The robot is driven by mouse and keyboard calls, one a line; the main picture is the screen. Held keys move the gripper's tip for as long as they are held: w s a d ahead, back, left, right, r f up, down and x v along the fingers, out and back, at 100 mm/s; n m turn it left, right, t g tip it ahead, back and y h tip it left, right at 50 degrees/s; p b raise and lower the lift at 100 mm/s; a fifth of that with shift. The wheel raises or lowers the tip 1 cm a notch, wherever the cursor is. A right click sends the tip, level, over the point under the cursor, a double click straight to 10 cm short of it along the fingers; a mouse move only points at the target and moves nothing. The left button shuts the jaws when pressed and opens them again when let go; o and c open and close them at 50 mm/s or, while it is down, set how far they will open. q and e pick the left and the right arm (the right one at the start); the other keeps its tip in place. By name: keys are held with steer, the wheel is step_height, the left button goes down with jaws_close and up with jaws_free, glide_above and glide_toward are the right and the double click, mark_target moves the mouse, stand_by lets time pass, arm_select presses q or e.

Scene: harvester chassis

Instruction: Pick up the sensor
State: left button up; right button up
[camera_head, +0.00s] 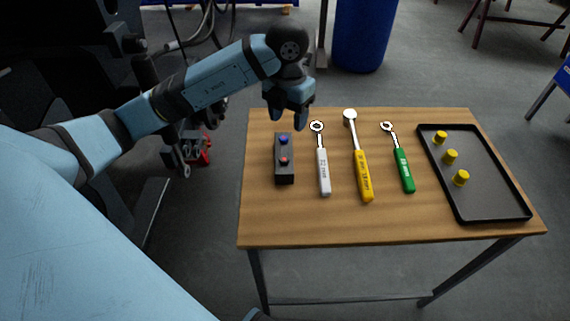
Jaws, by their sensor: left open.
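A small black block (284,172) lies near the table's left edge, with a blue round piece (284,140) and a red round piece (284,160) on its top. Several small yellow cylinders (451,156) stand in a black tray at the right. No label shows which of these is the sensor. My left gripper (298,124) is open and points down above the table's back left, just behind and a little right of the black block. It appears empty and apart from the block. My right gripper is not in view.
The wooden table (330,222) also holds a white-handled wrench (323,172), a yellow-handled ratchet (363,176) and a green-handled wrench (403,172). The black tray (493,211) has a raised rim. The front strip of the table is clear. A blue barrel (362,35) stands behind.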

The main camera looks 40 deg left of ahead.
mark_target(285, 159)
arm_select(q)
steer(key=f, duration=0.4)
steer(key=f+b, duration=0.1)
steer(key=f, duration=0.4)
steer(key=a+f, duration=0.1)
steer(key=f, duration=0.3)
steer(key=shift+s+f+b, duration=0.1)
steer(key=shift+f+b, duration=0.1)
steer(key=shift+b, duration=0.1)
steer(key=shift+s+d+f, duration=0.1)
steer(key=shift+d+f, duration=0.05)
jaws_close()
